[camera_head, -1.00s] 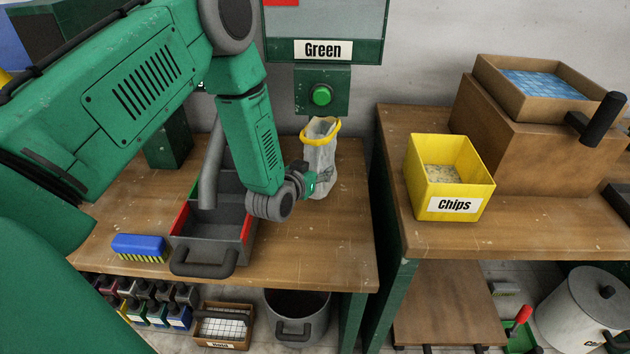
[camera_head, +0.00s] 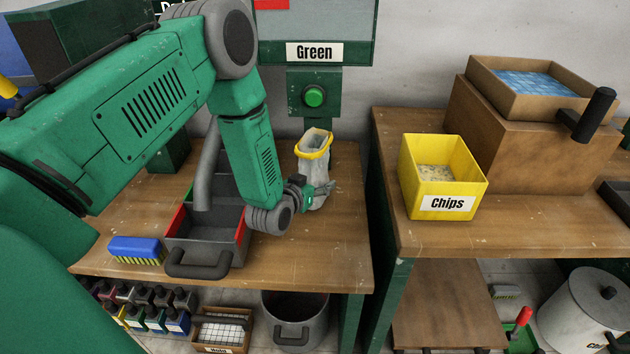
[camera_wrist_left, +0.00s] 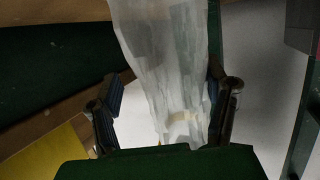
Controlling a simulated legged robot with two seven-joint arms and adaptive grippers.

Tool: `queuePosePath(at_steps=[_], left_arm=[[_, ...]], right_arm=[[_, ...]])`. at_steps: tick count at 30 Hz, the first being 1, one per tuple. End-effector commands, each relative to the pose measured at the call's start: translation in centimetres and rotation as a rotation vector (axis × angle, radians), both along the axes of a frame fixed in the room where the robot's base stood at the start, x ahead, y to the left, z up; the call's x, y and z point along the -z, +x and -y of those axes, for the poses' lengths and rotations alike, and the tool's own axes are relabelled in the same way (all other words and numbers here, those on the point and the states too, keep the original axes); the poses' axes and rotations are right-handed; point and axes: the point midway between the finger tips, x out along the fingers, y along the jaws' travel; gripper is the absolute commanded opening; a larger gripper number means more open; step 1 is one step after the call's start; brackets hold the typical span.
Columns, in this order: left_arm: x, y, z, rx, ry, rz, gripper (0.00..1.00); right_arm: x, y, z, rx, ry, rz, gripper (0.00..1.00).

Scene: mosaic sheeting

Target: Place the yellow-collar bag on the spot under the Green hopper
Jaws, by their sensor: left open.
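The yellow-collar bag (camera_head: 312,172), a whitish translucent bag with a yellow ring at its mouth, stands near the back of the left bench, in front of and below the Green hopper (camera_head: 315,52). It stands nearly upright. My left gripper (camera_head: 321,190) is at the bag's lower part. In the left wrist view the bag (camera_wrist_left: 165,70) lies between the two open fingers (camera_wrist_left: 168,105); I cannot tell whether they touch it. The spot under the hopper is not clearly visible. My right gripper is not in view.
A grey tray (camera_head: 206,252) with a red side and a blue brush (camera_head: 136,249) are on the left bench (camera_head: 320,255). A yellow Chips bin (camera_head: 445,172) stands on the right bench, across a gap. The bench front right of the tray is clear.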

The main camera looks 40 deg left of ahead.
Motion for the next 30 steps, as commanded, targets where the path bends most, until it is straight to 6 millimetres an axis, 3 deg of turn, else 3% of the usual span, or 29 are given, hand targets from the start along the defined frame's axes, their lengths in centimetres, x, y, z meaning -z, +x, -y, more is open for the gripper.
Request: queuePosePath(at_steps=[18, 30], left_arm=[[-3.2, -10.2, 1.4, 0.000, 0.002, -0.002, 0.68], [-3.4, -11.2, 1.4, -0.001, -0.001, 0.000, 0.68]], right_arm=[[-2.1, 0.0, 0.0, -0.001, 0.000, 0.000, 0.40], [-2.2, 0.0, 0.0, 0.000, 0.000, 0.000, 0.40]])
